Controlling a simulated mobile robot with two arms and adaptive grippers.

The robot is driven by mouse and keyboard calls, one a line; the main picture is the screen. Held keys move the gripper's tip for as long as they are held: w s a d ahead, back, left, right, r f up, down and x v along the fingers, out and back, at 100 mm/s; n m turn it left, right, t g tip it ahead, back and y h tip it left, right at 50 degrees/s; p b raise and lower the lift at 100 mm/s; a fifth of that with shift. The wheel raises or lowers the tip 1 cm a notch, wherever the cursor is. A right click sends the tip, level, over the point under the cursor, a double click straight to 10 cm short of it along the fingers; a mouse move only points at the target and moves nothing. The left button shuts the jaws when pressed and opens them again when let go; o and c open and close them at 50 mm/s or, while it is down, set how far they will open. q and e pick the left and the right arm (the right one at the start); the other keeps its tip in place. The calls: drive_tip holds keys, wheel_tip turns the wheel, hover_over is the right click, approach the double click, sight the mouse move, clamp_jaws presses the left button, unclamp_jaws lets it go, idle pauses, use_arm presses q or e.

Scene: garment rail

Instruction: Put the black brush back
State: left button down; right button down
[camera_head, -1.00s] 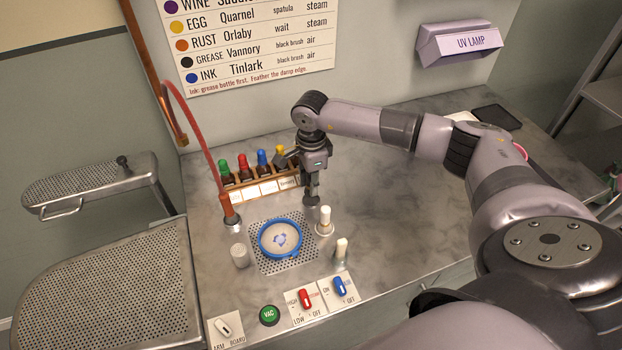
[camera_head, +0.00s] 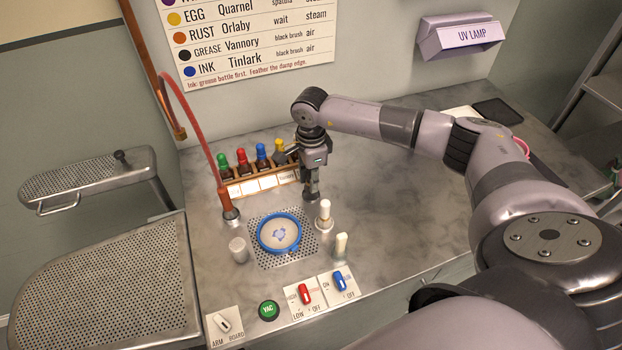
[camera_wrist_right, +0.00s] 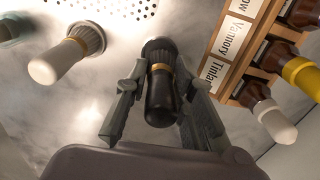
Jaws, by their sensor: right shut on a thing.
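The black brush (camera_wrist_right: 160,95) has a dark rounded handle with a gold band. In the right wrist view it is between the two fingers of my right gripper (camera_wrist_right: 160,88), which is shut on it. In the head view my right gripper (camera_head: 312,192) points down over the counter, behind a white-handled brush (camera_head: 324,209), and hides most of the black brush. That white brush stands in its own cup, apart from my fingers. My left gripper is not in view.
A rack of bottles with coloured caps (camera_head: 259,184) is close to the left of my right gripper. A blue-rimmed disc (camera_head: 279,233) lies on the perforated plate (camera_head: 254,262). Another pale handle (camera_head: 341,244) stands in front. The counter to the right is mostly clear.

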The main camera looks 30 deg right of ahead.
drive_tip(key=shift+f, duration=0.1)
idle(0.8)
drive_tip(key=shift+f+b, duration=0.4)
drive_tip(key=shift+b, duration=0.4)
drive_tip(key=shift+f+b, duration=0.3)
drive_tip(key=shift+b, duration=0.05)
drive_tip(key=shift+f+b, duration=0.2)
drive_tip(key=shift+b, duration=0.1)
idle(0.6)
drive_tip(key=c, duration=1.3)
unclamp_jaws()
drive_tip(key=shift+o, duration=0.3)
drive_tip(key=shift+o, duration=1.3)
